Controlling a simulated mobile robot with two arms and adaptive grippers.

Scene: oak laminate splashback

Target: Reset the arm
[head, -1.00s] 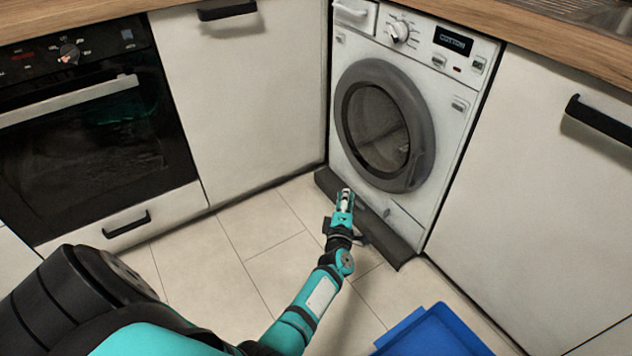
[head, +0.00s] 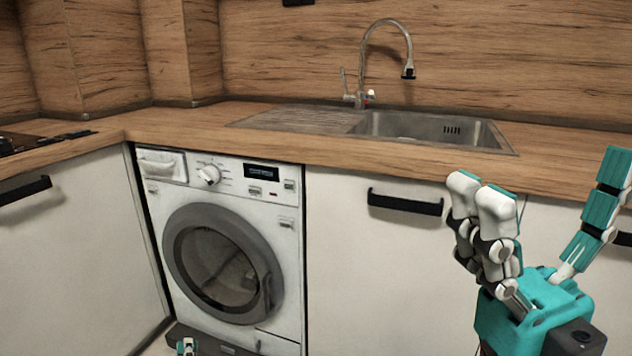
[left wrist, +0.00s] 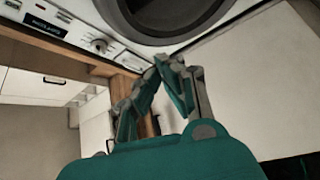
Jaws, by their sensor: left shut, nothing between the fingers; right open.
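My left gripper (head: 187,346) shows only its tip at the bottom edge of the head view, low in front of the washing machine (head: 282,245). In the left wrist view its fingers (left wrist: 168,68) meet at the tips, with nothing between them. The washing machine's round door (head: 222,262) looks shut, and its dark ring (left wrist: 165,18) shows at the top of the left wrist view. My right gripper (head: 548,180) is large at the right of the head view, its fingers spread wide and empty, in front of the white cabinets.
A wooden worktop (head: 330,150) runs above the machine, with a steel sink (head: 400,128) and a tap (head: 410,50). A cabinet with a black handle (head: 405,202) stands right of the machine. Part of a hob (head: 40,141) is at the far left.

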